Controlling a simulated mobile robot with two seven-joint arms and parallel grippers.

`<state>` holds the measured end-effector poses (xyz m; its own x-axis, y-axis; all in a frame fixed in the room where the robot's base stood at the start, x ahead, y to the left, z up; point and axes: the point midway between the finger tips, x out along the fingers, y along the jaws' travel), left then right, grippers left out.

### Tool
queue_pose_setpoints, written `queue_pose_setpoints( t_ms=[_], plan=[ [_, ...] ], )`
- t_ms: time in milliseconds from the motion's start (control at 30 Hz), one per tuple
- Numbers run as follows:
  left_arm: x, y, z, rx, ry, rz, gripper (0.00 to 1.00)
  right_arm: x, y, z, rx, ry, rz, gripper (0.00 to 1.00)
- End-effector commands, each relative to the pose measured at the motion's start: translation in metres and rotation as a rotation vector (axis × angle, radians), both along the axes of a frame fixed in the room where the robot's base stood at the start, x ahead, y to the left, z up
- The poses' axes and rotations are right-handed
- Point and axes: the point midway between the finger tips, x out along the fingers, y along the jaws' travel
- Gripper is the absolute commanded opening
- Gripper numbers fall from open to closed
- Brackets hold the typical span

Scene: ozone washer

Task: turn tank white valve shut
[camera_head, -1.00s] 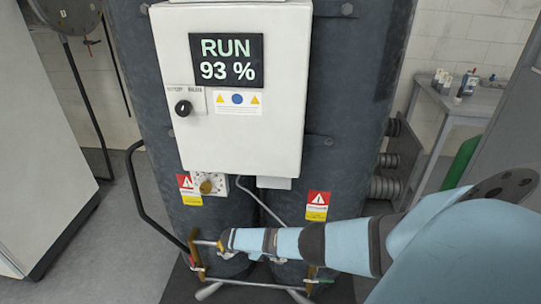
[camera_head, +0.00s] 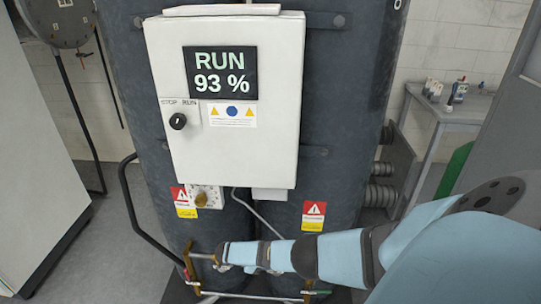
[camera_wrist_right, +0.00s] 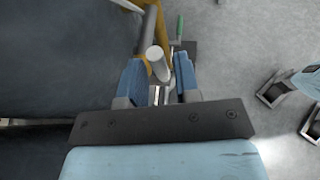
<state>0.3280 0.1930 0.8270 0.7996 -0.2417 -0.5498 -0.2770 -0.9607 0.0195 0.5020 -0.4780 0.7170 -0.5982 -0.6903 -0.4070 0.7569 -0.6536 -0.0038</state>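In the head view a pale lever (camera_head: 204,256) sticks out from an ochre valve bracket (camera_head: 188,262) low on the left tank. My right gripper (camera_head: 219,257) reaches it from the right. In the right wrist view a pale round-ended bar (camera_wrist_right: 155,62), seemingly that lever, stands between the two blue fingers of my right gripper (camera_wrist_right: 158,80). The fingers are apart, with gaps beside the bar; I cannot tell whether either touches. Pale blue and dark parts at the right edge of the wrist view, possibly my left gripper (camera_wrist_right: 290,100), are cut off.
A white control box (camera_head: 225,110) reading RUN 93 % hangs on the dark tanks (camera_head: 345,120) above the valves. A black curved rail (camera_head: 135,215) stands at left. A pale pipe (camera_head: 250,295) crosses low in front. A grey table (camera_head: 455,110) with bottles stands back right.

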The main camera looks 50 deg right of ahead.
Motion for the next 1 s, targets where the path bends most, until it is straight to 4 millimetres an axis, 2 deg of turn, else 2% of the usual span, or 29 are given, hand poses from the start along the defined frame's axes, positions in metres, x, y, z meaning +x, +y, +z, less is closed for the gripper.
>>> queue_pose_setpoints(
  t_ms=[167,600,800,1000],
  plan=[
    [0.0,0.0,-0.002,-0.001,-0.002,0.0,0.6,0.013,0.015,0.007,0.003,-0.003,0.002,0.3],
    [0.0,0.0,-0.018,0.0,-0.001,0.001,0.6,0.069,0.08,0.045,0.002,-0.001,0.001,0.3],
    [0.0,0.001,-0.022,0.001,0.001,0.001,0.6,0.08,0.094,0.054,0.001,0.0,0.001,0.3],
    [0.0,0.001,-0.022,0.001,0.001,0.001,0.6,0.082,0.095,0.056,0.001,0.001,0.0,0.3]
  ],
)
